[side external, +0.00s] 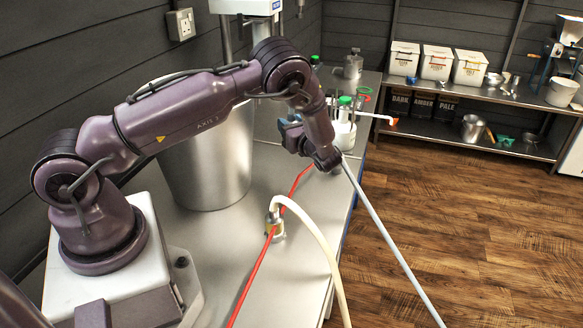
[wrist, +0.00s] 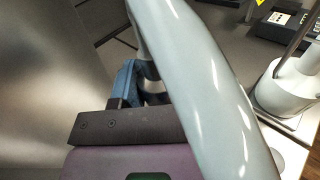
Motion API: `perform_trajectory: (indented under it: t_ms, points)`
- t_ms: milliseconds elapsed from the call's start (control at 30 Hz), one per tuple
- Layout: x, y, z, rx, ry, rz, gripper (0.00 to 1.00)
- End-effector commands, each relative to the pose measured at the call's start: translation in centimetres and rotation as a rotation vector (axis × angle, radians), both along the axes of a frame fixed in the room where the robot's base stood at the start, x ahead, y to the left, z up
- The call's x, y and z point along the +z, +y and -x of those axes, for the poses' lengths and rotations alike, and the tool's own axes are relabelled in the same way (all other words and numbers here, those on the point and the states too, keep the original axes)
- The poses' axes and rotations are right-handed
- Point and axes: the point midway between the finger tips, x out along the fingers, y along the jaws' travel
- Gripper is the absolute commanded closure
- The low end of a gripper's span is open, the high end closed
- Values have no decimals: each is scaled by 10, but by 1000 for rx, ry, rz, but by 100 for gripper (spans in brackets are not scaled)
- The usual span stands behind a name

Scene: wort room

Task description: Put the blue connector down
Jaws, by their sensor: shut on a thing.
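My gripper (side external: 291,128) is above the steel bench, right of the large steel vessel (side external: 208,160). In the wrist view its blue fingers (wrist: 138,85) close around a metallic banded piece (wrist: 151,72), which appears to be the connector's body. A pale blue-grey hose (side external: 385,245) runs from behind my wrist down toward the floor at the lower right. The same hose (wrist: 205,85) crosses close in front of the wrist camera and hides much of the view. The connector is largely hidden in the side view; whether it touches anything below, I cannot tell.
A cream hose (side external: 318,240) ends in a fitting (side external: 275,222) beside a red line (side external: 250,280) on the bench. Shelves with white bins (side external: 436,62) are at the back right.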

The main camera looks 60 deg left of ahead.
Motion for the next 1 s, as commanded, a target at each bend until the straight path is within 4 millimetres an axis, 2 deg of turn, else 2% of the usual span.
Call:
perform_trajectory:
  t_ms: [100,200,367,600,1000]
  points:
    - [-25,0,0,-6,5,1,89]
    - [-41,0,0,-5,4,0,89]
    - [-55,0,-1,-6,1,0,89]
    - [-89,0,0,-5,1,1,89]
    - [-96,-1,0,-5,0,0,89]
